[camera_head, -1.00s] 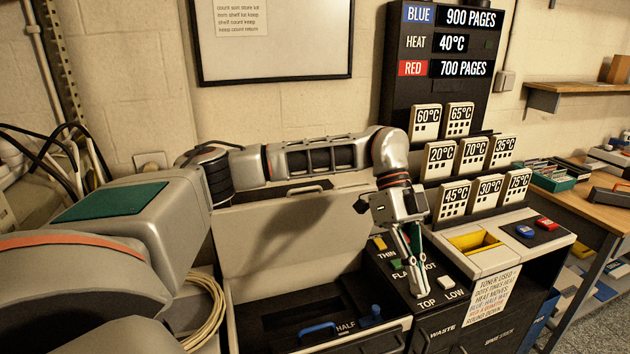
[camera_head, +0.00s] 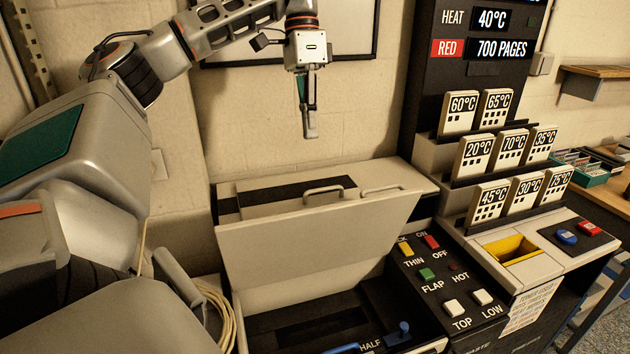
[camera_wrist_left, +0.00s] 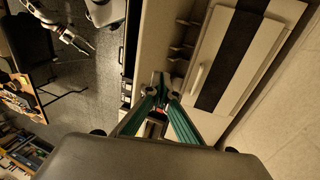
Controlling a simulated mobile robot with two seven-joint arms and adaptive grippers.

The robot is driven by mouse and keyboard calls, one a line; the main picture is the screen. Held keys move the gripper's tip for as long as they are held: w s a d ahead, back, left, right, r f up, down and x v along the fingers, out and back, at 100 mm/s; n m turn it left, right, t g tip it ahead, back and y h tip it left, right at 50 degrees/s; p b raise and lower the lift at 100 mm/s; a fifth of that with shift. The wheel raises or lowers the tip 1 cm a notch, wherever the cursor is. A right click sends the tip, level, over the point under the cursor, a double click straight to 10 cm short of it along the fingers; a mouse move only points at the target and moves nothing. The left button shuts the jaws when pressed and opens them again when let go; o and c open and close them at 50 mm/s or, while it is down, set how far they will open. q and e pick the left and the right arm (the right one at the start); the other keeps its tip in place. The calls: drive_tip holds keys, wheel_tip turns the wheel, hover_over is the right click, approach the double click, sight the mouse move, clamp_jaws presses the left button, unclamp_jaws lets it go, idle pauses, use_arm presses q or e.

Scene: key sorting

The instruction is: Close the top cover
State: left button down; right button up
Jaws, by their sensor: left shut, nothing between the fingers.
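The top cover (camera_head: 315,240) is a flat beige panel. It stands raised, tilted above the machine's open dark bay (camera_head: 310,320), with a handle (camera_head: 381,190) at its upper right edge. My left gripper (camera_head: 310,136) is shut and empty, pointing down, above and behind the raised cover and apart from it. In the left wrist view, my left gripper's green fingers (camera_wrist_left: 164,86) meet over the machine. A white gripper (camera_wrist_left: 76,40) at the upper left there is probably my right one; its opening is too small to tell.
A beige rear housing (camera_head: 285,197) with a dark strip and handle lies behind the cover. A button panel (camera_head: 445,278) with TOP and LOW buttons sits right of the bay. Numbered temperature blocks (camera_head: 490,160) stand farther right.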

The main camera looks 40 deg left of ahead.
use_arm(q)
drive_tip(key=s+d+f+b, duration=0.1)
drive_tip(key=d+f, duration=0.1)
drive_tip(key=f, duration=0.1)
drive_tip(key=s+d+f+b, duration=0.1)
drive_tip(key=d+f+b, duration=0.1)
drive_tip(key=f, duration=0.2)
drive_tip(key=s+d+f+b, duration=0.1)
drive_tip(key=f, duration=0.2)
drive_tip(key=shift+d+f, duration=0.3)
drive_tip(key=shift+d, duration=0.1)
use_arm(e)
drive_tip(key=f, duration=0.2)
drive_tip(key=d+f, duration=0.1)
drive_tip(key=f, duration=0.1)
drive_tip(key=shift+s+f, duration=0.1)
drive_tip(key=shift+s, duration=0.1)
use_arm(q)
drive_tip(key=shift+d, duration=0.1)
